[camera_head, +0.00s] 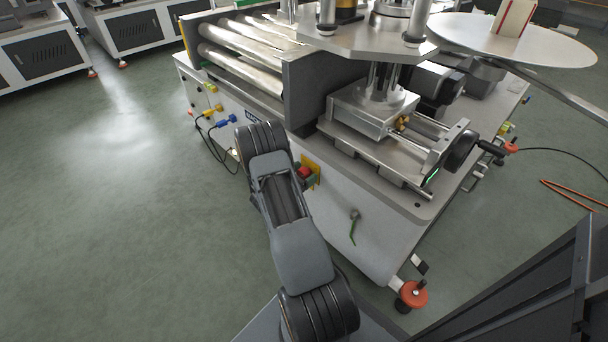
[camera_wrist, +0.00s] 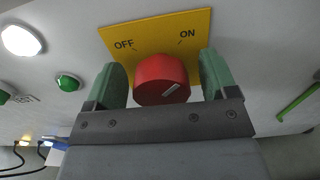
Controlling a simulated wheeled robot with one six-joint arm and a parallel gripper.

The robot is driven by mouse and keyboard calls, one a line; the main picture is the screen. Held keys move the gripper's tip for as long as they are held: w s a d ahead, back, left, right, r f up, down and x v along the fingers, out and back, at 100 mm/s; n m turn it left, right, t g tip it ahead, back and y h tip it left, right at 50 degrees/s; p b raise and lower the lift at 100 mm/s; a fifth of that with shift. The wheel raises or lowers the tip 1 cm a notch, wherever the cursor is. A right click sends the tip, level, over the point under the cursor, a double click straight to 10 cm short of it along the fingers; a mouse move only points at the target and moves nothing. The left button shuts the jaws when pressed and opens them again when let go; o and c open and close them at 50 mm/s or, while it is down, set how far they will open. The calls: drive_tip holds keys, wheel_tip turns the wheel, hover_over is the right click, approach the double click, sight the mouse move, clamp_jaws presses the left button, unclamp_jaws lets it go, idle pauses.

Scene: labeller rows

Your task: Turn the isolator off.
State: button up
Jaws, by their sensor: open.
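The isolator is a red round knob (camera_wrist: 160,78) on a yellow plate (camera_wrist: 178,30) marked OFF at left and ON at right, seen in the wrist view. A pale mark on the knob's face slants up to the right. My gripper (camera_wrist: 163,85) is open, with one green finger on each side of the knob. I cannot tell whether the fingers touch it. In the head view the red knob (camera_head: 304,172) and yellow plate (camera_head: 312,166) show on the machine's side panel, partly hidden by my arm.
A green lit button (camera_wrist: 67,82) and a white lamp (camera_wrist: 20,40) are left of the plate. A green-handled valve (camera_head: 353,228) hangs on the panel at right. Blue and yellow plugs with cables (camera_head: 222,122) are at left. Open floor (camera_head: 130,230) lies left of my arm.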

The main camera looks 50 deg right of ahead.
drive_tip(key=shift+d, duration=0.1)
drive_tip(key=c, duration=0.9)
